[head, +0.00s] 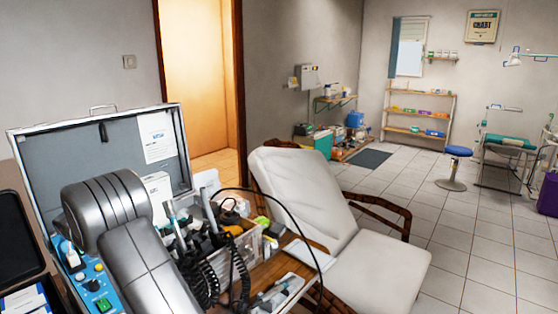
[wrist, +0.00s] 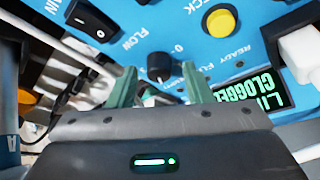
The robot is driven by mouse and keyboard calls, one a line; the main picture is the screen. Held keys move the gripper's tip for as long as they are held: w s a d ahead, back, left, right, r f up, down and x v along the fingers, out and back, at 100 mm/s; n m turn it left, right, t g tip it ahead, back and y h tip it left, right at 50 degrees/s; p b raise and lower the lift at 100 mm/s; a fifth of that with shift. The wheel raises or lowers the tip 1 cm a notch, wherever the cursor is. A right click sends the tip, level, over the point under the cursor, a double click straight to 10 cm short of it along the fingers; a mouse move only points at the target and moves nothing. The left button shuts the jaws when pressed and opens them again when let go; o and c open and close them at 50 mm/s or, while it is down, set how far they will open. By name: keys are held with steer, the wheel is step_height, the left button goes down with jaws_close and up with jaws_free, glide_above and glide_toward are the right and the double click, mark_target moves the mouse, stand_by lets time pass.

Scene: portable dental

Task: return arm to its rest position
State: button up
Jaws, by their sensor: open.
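My gripper (wrist: 160,92) shows in the wrist view with its two green fingers apart and nothing held between them. It is over a blue control panel (wrist: 140,30), and a black knob (wrist: 160,66) shows between and beyond the fingertips. I cannot tell whether the fingers touch the panel. In the head view my grey arm (head: 105,205) is bent over the open case, and my gripper is hidden. The blue panel (head: 72,262) shows partly beside the arm.
The panel bears a black rocker switch (wrist: 91,19), a yellow button (wrist: 221,23) and a lit green display (wrist: 264,95) reading partly "CLOGGED". An open case lid (head: 60,160), a bin of instruments (head: 247,243) and a cable stand close by. A white chair (head: 310,195) is beyond.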

steer(key=shift+d+n+g+y+p, duration=0.15)
steer(key=shift+n+y+p, duration=0.25)
steer(key=shift+n, duration=0.8)
steer(key=shift+n+g+y+p, duration=0.15)
steer(key=shift+n+y+p, duration=0.25)
steer(key=shift+n, duration=0.8)
